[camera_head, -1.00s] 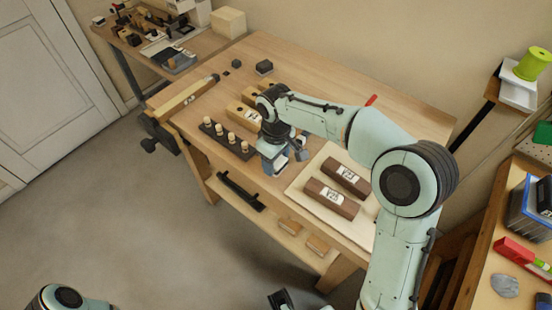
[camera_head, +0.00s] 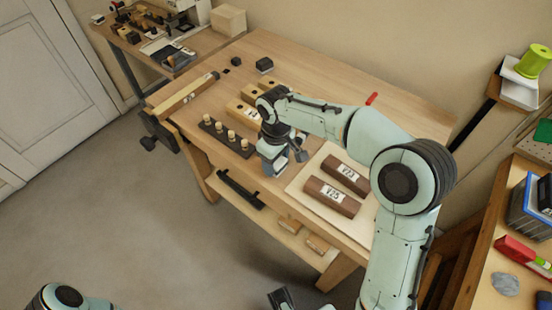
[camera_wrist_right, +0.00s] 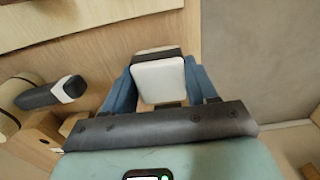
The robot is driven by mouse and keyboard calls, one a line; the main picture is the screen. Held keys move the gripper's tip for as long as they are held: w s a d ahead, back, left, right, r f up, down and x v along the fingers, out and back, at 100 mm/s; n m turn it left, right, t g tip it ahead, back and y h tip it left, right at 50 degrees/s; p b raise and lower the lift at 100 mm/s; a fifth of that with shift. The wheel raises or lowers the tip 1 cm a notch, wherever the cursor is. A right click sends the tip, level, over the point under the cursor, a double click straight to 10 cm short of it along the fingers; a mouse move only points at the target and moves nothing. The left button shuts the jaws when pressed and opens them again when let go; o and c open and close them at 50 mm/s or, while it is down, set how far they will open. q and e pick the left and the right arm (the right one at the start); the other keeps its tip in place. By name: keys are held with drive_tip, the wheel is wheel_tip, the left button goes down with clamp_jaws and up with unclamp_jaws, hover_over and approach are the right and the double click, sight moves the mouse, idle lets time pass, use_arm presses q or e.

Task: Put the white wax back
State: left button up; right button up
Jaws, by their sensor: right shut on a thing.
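The white wax (camera_wrist_right: 160,82) is a pale block with rounded corners and a dark band along its top edge in the right wrist view. My right gripper (camera_wrist_right: 162,88) is shut on it, with a blue finger on each side. In the head view my right gripper (camera_head: 272,163) points down over the front part of the wooden bench, between the dark peg rack and the pale board. The wax is mostly hidden there. Whether it touches the bench is unclear. A dark piece at the bottom edge may be my left gripper (camera_head: 282,299); its jaws cannot be made out.
A dark rack (camera_head: 228,141) with several wooden pegs stands left of the right gripper. Two brown labelled blocks (camera_head: 332,197) lie on a pale board (camera_head: 300,187) to its right. Wooden blocks (camera_head: 241,113) sit behind.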

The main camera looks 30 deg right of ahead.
use_arm(q)
drive_tip(key=shift+s+f+b, duration=0.1)
drive_tip(key=shift+f+b, duration=0.3)
drive_tip(key=shift+f, duration=0.05)
use_arm(e)
drive_tip(key=shift+f, duration=1.35)
idle(0.9)
drive_tip(key=o, duration=1.3)
drive_tip(key=shift+c, duration=0.2)
drive_tip(key=shift+r, duration=0.1)
drive_tip(key=shift+r+p, duration=2.8)
drive_tip(key=shift+r, duration=0.7)
use_arm(q)
wheel_tip(320, 180, up, 6)
drive_tip(key=w, duration=0.2)
drive_tip(key=shift+s+f, duration=0.1)
drive_tip(key=shift+f, duration=0.05)
use_arm(e)
drive_tip(key=shift+f, duration=0.1)
